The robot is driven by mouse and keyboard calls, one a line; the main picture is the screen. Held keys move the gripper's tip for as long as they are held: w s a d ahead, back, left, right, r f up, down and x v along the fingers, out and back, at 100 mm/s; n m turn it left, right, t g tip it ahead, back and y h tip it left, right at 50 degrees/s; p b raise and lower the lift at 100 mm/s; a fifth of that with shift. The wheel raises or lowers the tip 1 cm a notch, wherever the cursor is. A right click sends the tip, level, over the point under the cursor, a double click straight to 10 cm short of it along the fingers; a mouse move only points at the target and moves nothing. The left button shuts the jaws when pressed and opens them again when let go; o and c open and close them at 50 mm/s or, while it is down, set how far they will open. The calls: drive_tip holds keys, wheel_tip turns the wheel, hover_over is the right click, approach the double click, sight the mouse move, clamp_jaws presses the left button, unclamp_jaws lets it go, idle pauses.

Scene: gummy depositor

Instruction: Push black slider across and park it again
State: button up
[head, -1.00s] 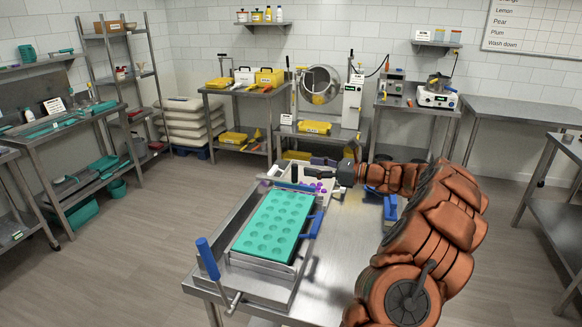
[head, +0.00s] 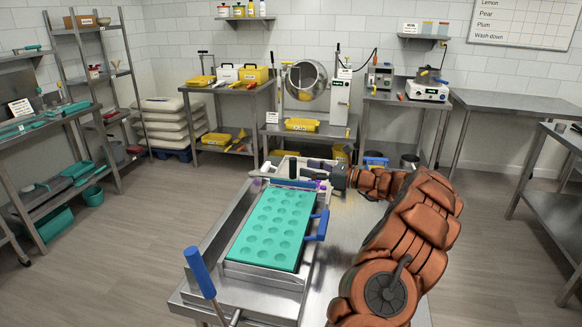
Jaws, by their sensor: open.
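A teal mould tray (head: 272,230) with rows of round cavities lies in the metal depositor bed (head: 222,232) on the steel table. A black bar with an upright black handle (head: 293,170), which looks like the black slider, sits at the far end of the tray. My gripper (head: 318,174) comes in from the right at that far end and points left toward the black handle. It is open, and the fingertips are small and dark, so I cannot tell whether they touch the handle.
A blue-handled lever (head: 199,268) rises at the near left corner of the bed. A blue handle (head: 318,225) sticks out on the tray's right side. The tabletop right of the tray is mostly bare.

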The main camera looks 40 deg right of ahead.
sight(293, 165)
drive_tip(key=shift+p+x, duration=0.65)
drive_tip(key=shift+x, duration=2.5)
drive_tip(key=shift+s, duration=0.1)
clamp_jaws()
